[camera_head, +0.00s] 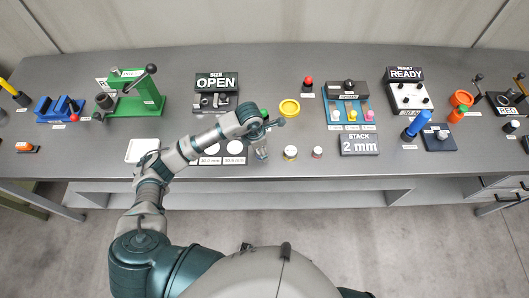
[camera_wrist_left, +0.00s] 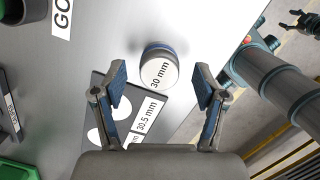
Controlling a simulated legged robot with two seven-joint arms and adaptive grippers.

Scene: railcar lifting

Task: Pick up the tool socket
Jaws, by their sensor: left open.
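A short silver cylinder with a blue band and a white top marked "30 mm" (camera_wrist_left: 158,68), which I take for the tool socket, stands on the grey bench in the left wrist view. My left gripper (camera_wrist_left: 161,80) is open, with its blue-padded fingers to either side of the cylinder in the picture; no contact shows. In the head view my left gripper (camera_head: 262,152) is low over the front of the bench and largely hides the cylinder. A dark claw at the top right of the left wrist view (camera_wrist_left: 302,21) looks like my right gripper, too small to read.
A gauge plate with white circles (camera_wrist_left: 109,115) lies beside the cylinder. Two small banded cylinders, yellow (camera_head: 290,153) and red (camera_head: 317,153), stand to the right. A yellow dish (camera_head: 289,107) and the OPEN fixture (camera_head: 216,96) are behind. The bench's front edge is close.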

